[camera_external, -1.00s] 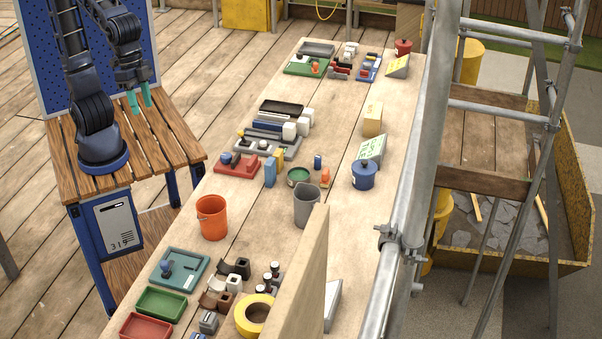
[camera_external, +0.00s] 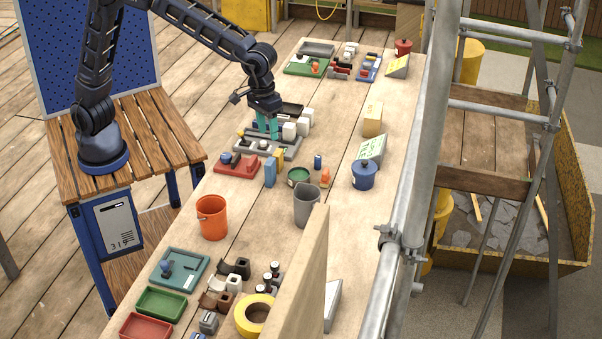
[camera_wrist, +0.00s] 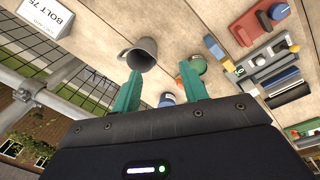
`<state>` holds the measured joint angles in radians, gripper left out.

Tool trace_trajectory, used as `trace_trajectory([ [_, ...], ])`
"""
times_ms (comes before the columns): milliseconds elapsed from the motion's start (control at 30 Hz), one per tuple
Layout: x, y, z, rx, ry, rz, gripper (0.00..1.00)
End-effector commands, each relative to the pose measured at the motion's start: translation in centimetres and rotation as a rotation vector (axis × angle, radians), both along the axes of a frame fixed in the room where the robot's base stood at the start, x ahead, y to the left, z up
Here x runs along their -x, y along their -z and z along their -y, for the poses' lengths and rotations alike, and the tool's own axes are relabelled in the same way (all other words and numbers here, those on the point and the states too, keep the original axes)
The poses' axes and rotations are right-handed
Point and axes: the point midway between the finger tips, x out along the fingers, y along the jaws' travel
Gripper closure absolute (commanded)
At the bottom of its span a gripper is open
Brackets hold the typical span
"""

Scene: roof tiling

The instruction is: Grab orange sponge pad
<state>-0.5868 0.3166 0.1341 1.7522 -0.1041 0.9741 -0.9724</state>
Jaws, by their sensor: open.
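A small orange piece (camera_external: 325,177), possibly the sponge pad, sits on the long table just right of a green-topped tin (camera_external: 298,176); its exact shape is too small to tell. In the wrist view an orange bit (camera_wrist: 180,82) shows beside the tin (camera_wrist: 197,63), partly hidden by a finger. Another orange spot (camera_external: 315,68) lies on the green tray at the far end. My gripper (camera_external: 267,128) has teal fingers, is open and empty, and is over the grey tool tray, to the left of and beyond the orange piece. Its fingers (camera_wrist: 161,88) are spread in the wrist view.
A grey jug (camera_external: 306,206) and blue lidded pot (camera_external: 363,175) stand near the orange piece. Blue and yellow blocks (camera_external: 270,172) stand left of the tin. An orange bucket (camera_external: 212,218) is nearer the camera. Scaffold poles (camera_external: 400,200) run along the right side.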

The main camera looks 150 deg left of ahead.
Motion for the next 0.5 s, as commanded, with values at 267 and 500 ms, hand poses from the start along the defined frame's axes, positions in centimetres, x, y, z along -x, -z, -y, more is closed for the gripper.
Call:
trace_trajectory([
  [267,0.6,7.0,-10.5,0.035,-0.282,-0.044,0.56],
  [500,2.6,13.1,-18.2,0.058,-0.5,-0.078,0.56],
])
